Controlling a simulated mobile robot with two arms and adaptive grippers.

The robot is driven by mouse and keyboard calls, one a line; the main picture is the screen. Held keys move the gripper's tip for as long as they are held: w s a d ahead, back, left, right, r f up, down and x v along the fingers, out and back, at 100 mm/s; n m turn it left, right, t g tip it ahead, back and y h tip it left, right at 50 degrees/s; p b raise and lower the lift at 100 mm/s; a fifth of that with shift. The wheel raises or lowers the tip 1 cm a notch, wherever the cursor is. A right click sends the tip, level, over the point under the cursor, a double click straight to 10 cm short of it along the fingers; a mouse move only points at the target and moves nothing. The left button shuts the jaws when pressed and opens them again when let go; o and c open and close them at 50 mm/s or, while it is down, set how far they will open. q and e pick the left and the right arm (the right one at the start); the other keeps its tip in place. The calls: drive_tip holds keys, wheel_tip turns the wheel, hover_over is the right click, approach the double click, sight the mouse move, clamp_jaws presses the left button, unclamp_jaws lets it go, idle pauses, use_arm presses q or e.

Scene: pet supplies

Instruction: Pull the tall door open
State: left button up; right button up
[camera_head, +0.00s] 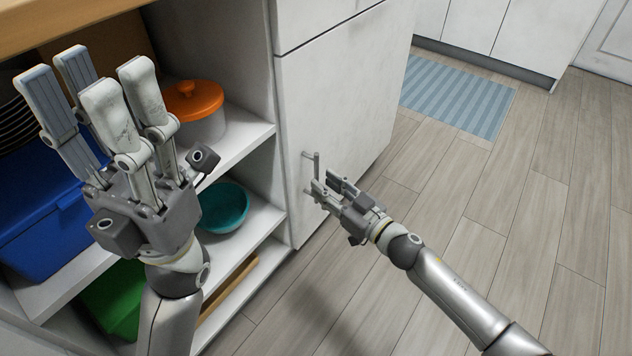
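The tall white door (332,110) stands to the right of the open shelves, below a drawer front (310,18). Its front looks flush with the cabinet. Its small bar handle (316,163) stands out near the left edge of the door. My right gripper (325,190) is at the handle, with its fingers around or just beside the lower part of the bar. I cannot tell whether the fingers press on it. My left gripper (95,75) is open and empty, raised in front of the shelves with its fingers pointing up.
The open shelves hold a pot with an orange lid (192,101), a teal bowl (223,207), a blue bin (45,230) and a green box (112,300). A blue striped mat (455,95) lies on the wood floor (520,200). The floor right of the door is clear.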

drive_tip(key=shift+b+x, duration=0.55)
drive_tip(key=shift+x, duration=1.45)
clamp_jaws()
